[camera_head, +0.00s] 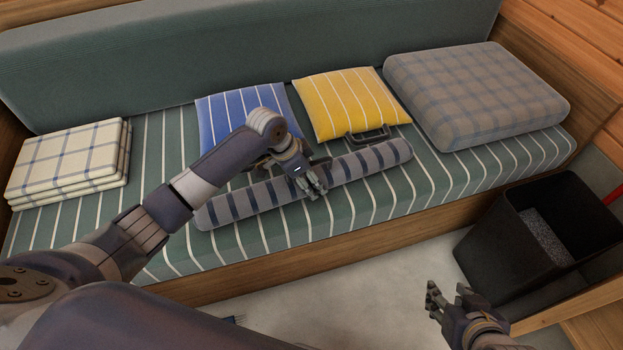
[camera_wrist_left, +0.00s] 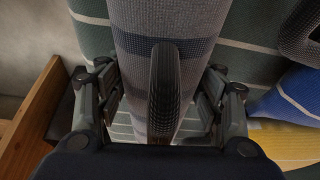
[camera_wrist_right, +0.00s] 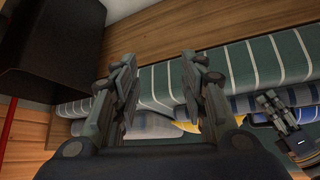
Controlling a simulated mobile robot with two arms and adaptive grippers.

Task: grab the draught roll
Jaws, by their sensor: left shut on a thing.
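The draught roll (camera_head: 250,202) is a long grey roll with dark bands, lying slantwise along the front of the striped bench seat. My left gripper (camera_head: 315,186) is over its middle. Whether the roll is clear of the seat I cannot tell. My right gripper (camera_head: 449,292) is open and empty above the floor, away from the roll; its fingers (camera_wrist_right: 160,85) are apart.
Behind the roll lie a blue cushion (camera_head: 225,118), a yellow cushion (camera_head: 340,103) and a dark handle-like thing (camera_head: 370,134). A plaid cushion (camera_head: 470,90) is at right, folded plaid cloths (camera_head: 70,160) at left. A black bin (camera_head: 500,245) stands on the floor at right.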

